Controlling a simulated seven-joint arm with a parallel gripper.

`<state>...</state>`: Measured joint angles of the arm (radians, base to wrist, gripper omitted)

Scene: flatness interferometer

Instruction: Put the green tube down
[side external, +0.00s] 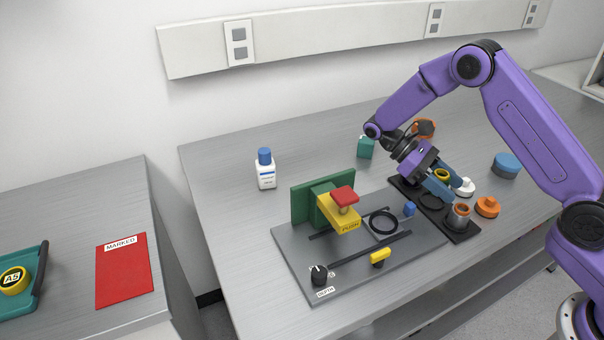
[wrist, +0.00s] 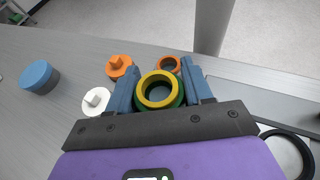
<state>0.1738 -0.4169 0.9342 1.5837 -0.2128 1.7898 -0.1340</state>
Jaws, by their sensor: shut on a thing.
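The green tube with a yellow rim (wrist: 143,95) is between the two blue fingers of my gripper (wrist: 161,92) in the wrist view, its open end facing the camera. In the side view its yellow rim (side external: 442,174) shows between the fingers of my gripper (side external: 440,184), over the black base plate (side external: 411,192). My gripper is shut on the tube. The fingers hide most of its green body, and I cannot tell whether its lower end touches the plate.
A white cap (side external: 466,187), an orange cap (side external: 487,206) and a blue cylinder (side external: 506,166) stand right of the plate. A grey fixture board (side external: 345,284) with a red-topped yellow clamp (side external: 340,215) lies left. A white bottle (side external: 266,173) stands farther back. The bench's right side has free room.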

